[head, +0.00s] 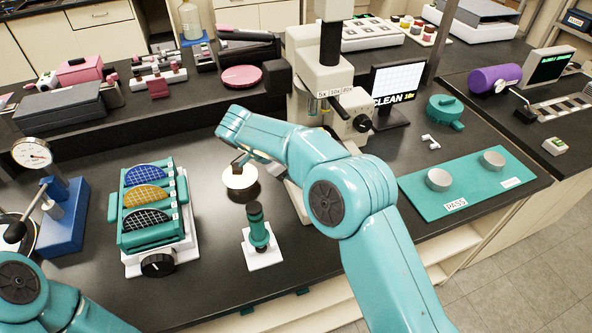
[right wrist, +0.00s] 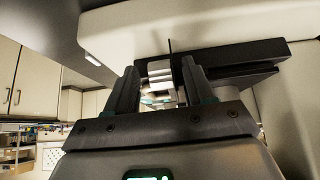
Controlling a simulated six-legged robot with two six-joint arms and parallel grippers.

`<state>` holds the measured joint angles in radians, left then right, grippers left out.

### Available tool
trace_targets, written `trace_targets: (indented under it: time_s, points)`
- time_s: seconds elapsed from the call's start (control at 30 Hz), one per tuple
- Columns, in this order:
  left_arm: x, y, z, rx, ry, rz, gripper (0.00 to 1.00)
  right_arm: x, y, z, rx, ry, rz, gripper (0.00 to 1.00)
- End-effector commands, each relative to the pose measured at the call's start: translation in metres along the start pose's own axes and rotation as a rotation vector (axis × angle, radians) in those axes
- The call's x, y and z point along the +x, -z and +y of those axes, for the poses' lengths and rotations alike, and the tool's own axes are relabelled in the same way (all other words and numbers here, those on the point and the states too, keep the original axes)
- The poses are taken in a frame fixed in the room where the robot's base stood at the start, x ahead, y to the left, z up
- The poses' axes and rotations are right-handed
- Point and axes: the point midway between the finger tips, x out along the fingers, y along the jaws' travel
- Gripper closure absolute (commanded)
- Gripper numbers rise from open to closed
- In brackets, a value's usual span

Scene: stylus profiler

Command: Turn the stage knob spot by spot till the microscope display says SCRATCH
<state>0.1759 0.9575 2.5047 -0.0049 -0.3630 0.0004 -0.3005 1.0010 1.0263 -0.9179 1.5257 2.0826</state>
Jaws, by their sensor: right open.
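The microscope (head: 320,72) stands at the back centre, its 5x, 10x and 20x labels showing. Its display (head: 397,85) reads CLEAN with a magnification beside it. A black round knob (head: 362,123) sits on the microscope's right side. Its lower part is hidden behind my right arm. Another black knob (head: 158,264) is on the front of the white base under the wafer holder. My right gripper (right wrist: 160,88) is open, with a pale block in view between its fingers; I cannot tell if they touch it. The left gripper is out of frame; only my left arm shows.
A teal holder with several half wafers (head: 146,195) stands at left. A round lit lamp (head: 240,178) and a teal-handled tool on a white base (head: 258,235) stand in front. A teal mat (head: 465,207) lies at right. A blue gauge stand (head: 62,220) is far left.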

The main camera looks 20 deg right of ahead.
Motion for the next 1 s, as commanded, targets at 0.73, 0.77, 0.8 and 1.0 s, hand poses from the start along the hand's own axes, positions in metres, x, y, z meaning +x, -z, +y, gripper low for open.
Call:
trace_targets:
  time_s: [0.73,0.77,0.8,1.0]
  points:
    - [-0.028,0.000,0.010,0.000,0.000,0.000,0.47,-0.139,0.002,0.000,0.001,0.002,0.000,0.47]
    - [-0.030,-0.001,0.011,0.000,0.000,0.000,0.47,-0.143,0.002,0.000,0.000,0.001,0.000,0.47]
    - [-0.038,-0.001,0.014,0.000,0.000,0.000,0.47,-0.150,0.003,0.000,0.000,0.001,0.001,0.47]
    - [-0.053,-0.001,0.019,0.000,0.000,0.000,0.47,-0.163,0.001,0.000,-0.001,0.000,0.002,0.47]
